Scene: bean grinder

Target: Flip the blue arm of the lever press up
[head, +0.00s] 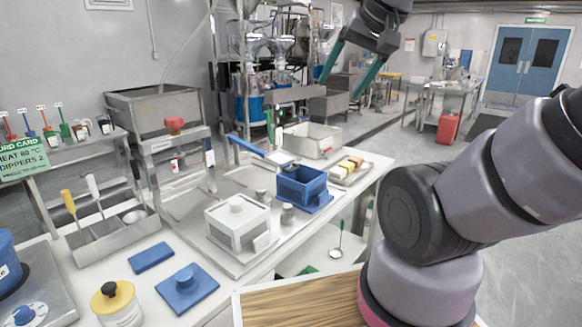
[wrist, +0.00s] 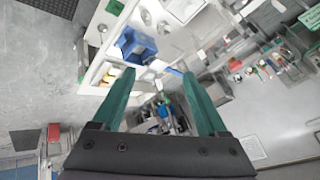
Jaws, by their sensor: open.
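The blue arm (head: 246,146) of the lever press slants down to the right above the steel tray on the white table, in the middle of the head view. Its right end meets a pale block near an upright post. In the wrist view a small blue strip (wrist: 174,70), which looks like this arm, shows between the fingertips. My gripper (head: 339,90) has two long teal fingers, spread apart and empty. It hangs high, right of and above the lever press, apart from it. The fingers also show in the wrist view (wrist: 158,72).
A tray with yellow blocks (head: 350,168) and a steel bin (head: 313,139) are to the right and behind. Air around my gripper is clear.

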